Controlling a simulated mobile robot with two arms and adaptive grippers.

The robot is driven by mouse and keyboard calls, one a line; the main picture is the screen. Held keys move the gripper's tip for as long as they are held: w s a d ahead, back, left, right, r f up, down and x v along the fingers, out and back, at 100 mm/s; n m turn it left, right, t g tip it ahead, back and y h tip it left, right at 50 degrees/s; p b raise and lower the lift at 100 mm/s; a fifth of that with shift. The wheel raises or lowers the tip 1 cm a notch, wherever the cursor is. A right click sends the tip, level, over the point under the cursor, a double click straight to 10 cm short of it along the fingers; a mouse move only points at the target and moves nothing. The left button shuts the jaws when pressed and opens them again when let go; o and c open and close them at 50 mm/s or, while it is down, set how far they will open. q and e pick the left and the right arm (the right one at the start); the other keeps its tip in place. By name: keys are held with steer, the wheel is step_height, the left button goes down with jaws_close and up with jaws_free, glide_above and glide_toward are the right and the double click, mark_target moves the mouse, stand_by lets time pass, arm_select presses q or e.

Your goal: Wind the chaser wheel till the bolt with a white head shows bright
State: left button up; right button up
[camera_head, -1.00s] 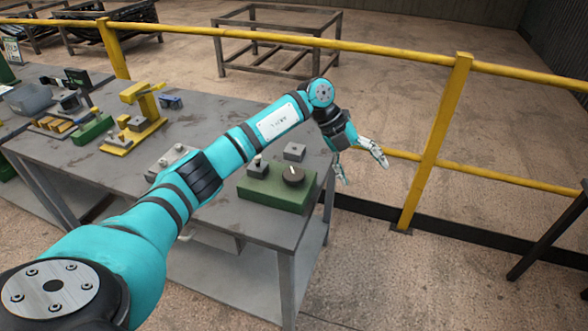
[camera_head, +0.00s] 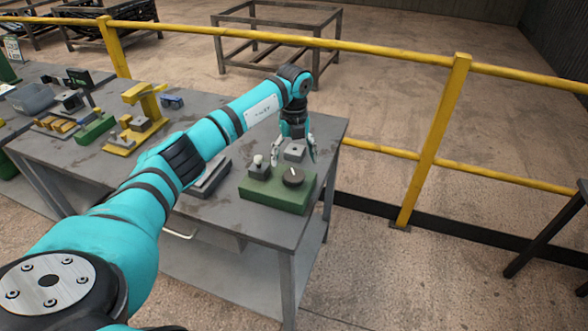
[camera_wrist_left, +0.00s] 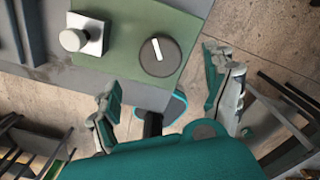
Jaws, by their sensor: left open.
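The chaser wheel (camera_head: 293,177) is a dark round knob with a white mark on top of a green base (camera_head: 275,194) near the table's right end. The bolt with a white head (camera_head: 258,160) stands upright on a grey block to its left; the head looks pale, and I cannot tell if it is lit. In the left wrist view the wheel (camera_wrist_left: 160,56) and the bolt head (camera_wrist_left: 73,39) show at the top. My left gripper (camera_head: 294,156) is open and empty, pointing down just behind the wheel and apart from it. My right gripper is out of view.
A grey device (camera_head: 209,178) lies to the base's left. A yellow stand (camera_head: 146,115) and other racks fill the table's left. A yellow railing (camera_head: 436,140) runs behind the table.

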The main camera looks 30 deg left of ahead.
mark_target(294, 174)
arm_select(q)
step_height(294, 174, down, 6)
steer(key=shift+f+p, duration=0.1)
steer(key=shift+p, duration=0.35)
steer(key=shift+c, duration=0.3)
steer(key=c, duration=1.1)
